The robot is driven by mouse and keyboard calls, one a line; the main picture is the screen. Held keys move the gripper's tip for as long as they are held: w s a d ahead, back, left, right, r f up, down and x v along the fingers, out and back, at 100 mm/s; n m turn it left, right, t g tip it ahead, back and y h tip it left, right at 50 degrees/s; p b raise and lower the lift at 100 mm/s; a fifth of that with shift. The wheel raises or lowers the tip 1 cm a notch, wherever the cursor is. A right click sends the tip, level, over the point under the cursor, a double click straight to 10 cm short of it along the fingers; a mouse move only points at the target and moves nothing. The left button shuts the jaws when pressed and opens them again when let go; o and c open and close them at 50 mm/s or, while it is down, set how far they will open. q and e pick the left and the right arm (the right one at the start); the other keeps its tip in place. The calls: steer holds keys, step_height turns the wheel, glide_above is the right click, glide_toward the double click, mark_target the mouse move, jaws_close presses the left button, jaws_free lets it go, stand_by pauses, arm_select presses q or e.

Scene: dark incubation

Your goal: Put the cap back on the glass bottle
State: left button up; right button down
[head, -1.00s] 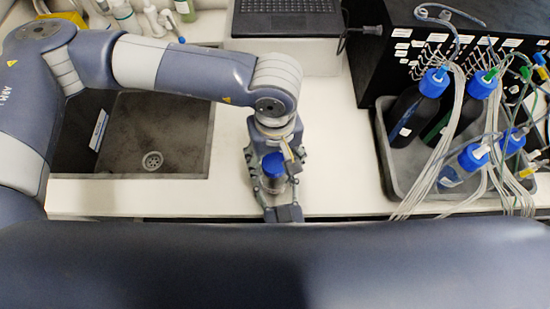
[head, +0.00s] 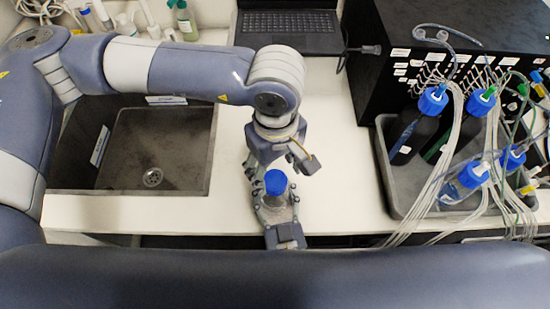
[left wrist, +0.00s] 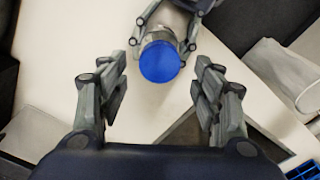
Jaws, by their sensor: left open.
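The glass bottle (head: 274,209) stands upright at the counter's front edge, and the blue cap (head: 276,182) sits on its top. How tightly the cap sits cannot be told. In the left wrist view the cap (left wrist: 160,61) hides most of the bottle. My right gripper (head: 277,207) is shut around the bottle's body, with its fingers on both sides. My left gripper (head: 281,167) is open and empty, just behind and above the cap. In the left wrist view its two fingers stand wide apart, with the cap between and beyond them, not touching it.
A sink (head: 160,150) lies to the left and a laptop (head: 288,22) at the back. A grey tray (head: 392,190) with several blue-capped bottles and tubing stands right, by a black box (head: 385,65). The white counter (head: 340,150) between is clear.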

mark_target(275, 180)
arm_select(q)
steer(key=n, duration=0.5)
steer(key=shift+r, duration=0.4)
steer(key=n, duration=0.4)
steer(key=shift+r+n, duration=0.35)
steer(key=shift+n, duration=0.05)
steer(key=n, duration=0.3)
steer(key=r+n, duration=0.1)
steer(key=n, duration=0.2)
steer(key=shift+w, duration=0.1)
steer(key=n, duration=0.4)
steer(key=shift+r+n, duration=0.25)
steer(key=shift+n, duration=0.15)
steer(key=shift+a+f, duration=0.1)
steer(key=shift+f, duration=3.9)
steer(key=shift+c, duration=0.2)
